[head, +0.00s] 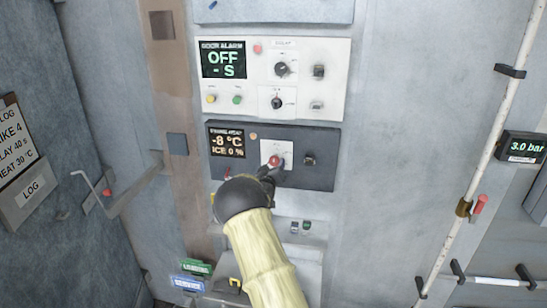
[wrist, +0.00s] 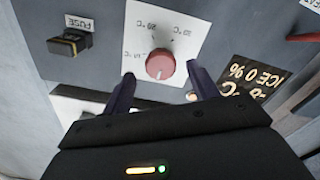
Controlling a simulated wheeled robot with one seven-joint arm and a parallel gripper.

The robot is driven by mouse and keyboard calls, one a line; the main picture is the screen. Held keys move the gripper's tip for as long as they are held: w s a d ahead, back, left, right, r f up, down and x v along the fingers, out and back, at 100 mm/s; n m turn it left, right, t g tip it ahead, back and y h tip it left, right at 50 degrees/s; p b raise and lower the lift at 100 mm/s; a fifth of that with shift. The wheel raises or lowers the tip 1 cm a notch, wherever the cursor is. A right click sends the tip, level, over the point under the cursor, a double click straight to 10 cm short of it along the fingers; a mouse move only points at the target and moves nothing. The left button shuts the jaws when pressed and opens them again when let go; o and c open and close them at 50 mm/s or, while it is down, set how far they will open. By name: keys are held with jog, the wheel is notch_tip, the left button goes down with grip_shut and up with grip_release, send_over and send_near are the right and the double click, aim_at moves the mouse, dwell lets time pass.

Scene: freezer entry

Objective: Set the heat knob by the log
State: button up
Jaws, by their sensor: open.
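The heat knob is a round red knob (wrist: 160,66) on a white scale plate (wrist: 187,25) with several temperature marks, seen upside down in the wrist view. Its exact setting is hard to read. In the head view the knob (head: 274,161) sits on the dark panel (head: 322,172), whose display (head: 227,143) reads -8 °C and ICE 0 %. My gripper (wrist: 161,75) is open, its fingertips at either side of the knob; contact is not clear. In the head view my gripper (head: 268,175) is just below the knob. The log board (head: 14,135) at the left shows HEAT 30 °C.
A white door alarm panel (head: 300,80) with knobs and buttons is above. A fuse switch (wrist: 70,43) is beside the scale plate. A bent handle (head: 95,185) is at the left. A white pipe (head: 490,135) and a 3.0 bar gauge (head: 522,147) are at the right.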

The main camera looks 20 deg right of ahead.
aim_at(273, 162)
jog(key=p+x, duration=0.1)
jog(key=x, duration=0.1)
jog(key=shift+w+d+r, duration=0.15)
jog(key=shift+w+d, duration=0.05)
jog(key=shift+w, duration=0.15)
jog(key=shift+p+x, duration=0.5)
jog(key=shift+x, duration=0.3)
jog(key=shift+a, duration=0.1)
jog(key=c, duration=1)
